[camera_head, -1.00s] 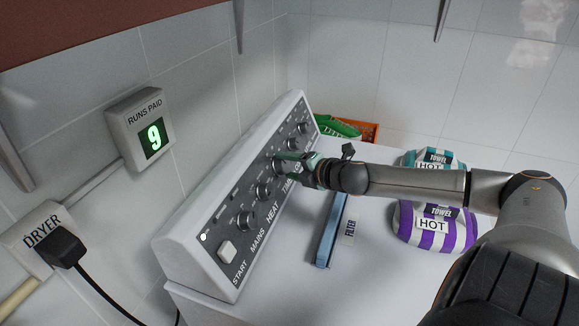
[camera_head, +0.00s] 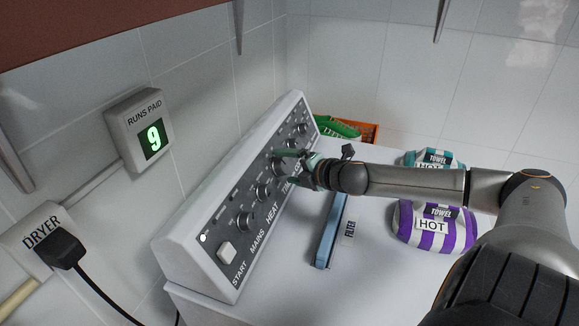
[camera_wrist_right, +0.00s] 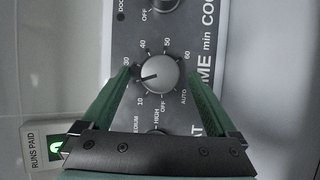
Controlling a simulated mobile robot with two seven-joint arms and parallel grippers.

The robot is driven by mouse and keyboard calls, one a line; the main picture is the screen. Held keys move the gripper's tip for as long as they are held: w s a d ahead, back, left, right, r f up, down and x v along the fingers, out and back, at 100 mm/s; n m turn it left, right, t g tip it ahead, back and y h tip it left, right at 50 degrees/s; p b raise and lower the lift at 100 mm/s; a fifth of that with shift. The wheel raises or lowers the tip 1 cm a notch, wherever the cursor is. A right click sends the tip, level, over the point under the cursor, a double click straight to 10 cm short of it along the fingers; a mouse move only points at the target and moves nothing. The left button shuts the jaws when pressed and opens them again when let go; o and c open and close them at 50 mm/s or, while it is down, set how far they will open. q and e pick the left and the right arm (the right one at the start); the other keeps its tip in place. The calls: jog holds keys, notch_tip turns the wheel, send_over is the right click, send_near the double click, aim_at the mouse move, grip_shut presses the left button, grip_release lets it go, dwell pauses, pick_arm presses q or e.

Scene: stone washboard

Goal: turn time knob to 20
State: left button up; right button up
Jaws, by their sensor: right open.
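The time knob (camera_wrist_right: 160,75) is a round grey dial on the dryer's dark panel. In the right wrist view its dark pointer line aims left, between the 10 and 30 marks; the 20 label is not readable there. My right gripper (camera_head: 284,167) is open at the panel in the head view. In the right wrist view its two green fingers (camera_wrist_right: 160,73) stand on either side of the knob, with visible gaps. The knob is partly hidden by the gripper in the head view. My left gripper is not in view.
Other knobs, such as the heat knob (camera_head: 264,192), sit close along the same sloped panel. A blue filter (camera_head: 331,232) and striped towels (camera_head: 433,229) lie on the white top. Green and orange baskets (camera_head: 369,131) stand behind. The runs-paid display (camera_head: 153,139) reads 9.

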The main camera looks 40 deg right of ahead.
jog(key=shift+s, duration=0.1)
jog(key=shift+v, duration=0.75)
jog(key=shift+s+r, duration=0.15)
jog(key=shift+s, duration=0.25)
jog(key=shift+s+a+r, duration=0.1)
jog(key=shift+s+a, duration=0.05)
jog(key=shift+s, duration=0.45)
send_near(286, 168)
jog(key=shift+v, duration=1.95)
jog(key=shift+w+r, duration=0.1)
jog(key=shift+r, duration=0.1)
